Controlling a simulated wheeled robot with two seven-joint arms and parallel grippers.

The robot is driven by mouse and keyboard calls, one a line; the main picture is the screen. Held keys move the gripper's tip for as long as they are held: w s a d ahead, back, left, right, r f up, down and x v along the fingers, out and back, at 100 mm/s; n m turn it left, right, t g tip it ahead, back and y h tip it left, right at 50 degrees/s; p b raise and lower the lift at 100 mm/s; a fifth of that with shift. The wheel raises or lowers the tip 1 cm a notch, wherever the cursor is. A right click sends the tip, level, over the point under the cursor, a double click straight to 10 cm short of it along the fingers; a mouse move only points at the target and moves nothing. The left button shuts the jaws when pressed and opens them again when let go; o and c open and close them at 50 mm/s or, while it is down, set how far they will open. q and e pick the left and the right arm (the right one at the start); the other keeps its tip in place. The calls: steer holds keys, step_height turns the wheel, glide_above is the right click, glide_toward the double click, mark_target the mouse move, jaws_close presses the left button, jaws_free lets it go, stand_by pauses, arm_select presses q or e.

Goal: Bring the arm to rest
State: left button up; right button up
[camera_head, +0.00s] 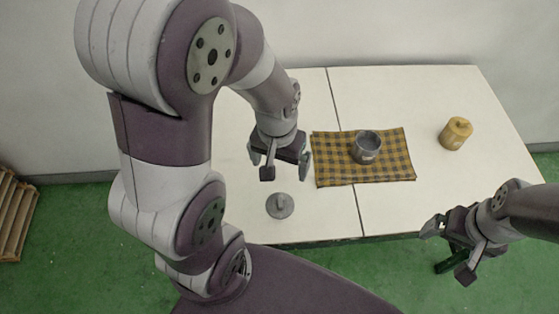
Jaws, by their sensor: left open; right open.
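My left gripper (279,165) is open and empty above the white table, left of a checked cloth. My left arm comes in from the left and covers much of the table's left side. My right gripper (446,247) is open and empty at the lower right, in front of the table's front edge.
The white table (390,212) has a dark seam. A yellow and dark checked cloth (330,172) lies on it with a grey pot (366,148) on top. A yellow lidded jar (455,133) stands to the right. A grey knobbed lid (280,206) lies near the front. A wooden crate (14,215) is at the left.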

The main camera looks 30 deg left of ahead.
arm_select(q)
steer(key=shift+m+t, duration=0.5)
steer(key=shift+m, duration=0.2)
steer(key=r+p, duration=0.2)
steer(key=s+r+p, duration=0.1)
steer(key=r+p, duration=0.1)
steer(key=r, duration=0.1)
steer(key=shift+d, duration=0.2)
steer(key=shift+w, duration=0.1)
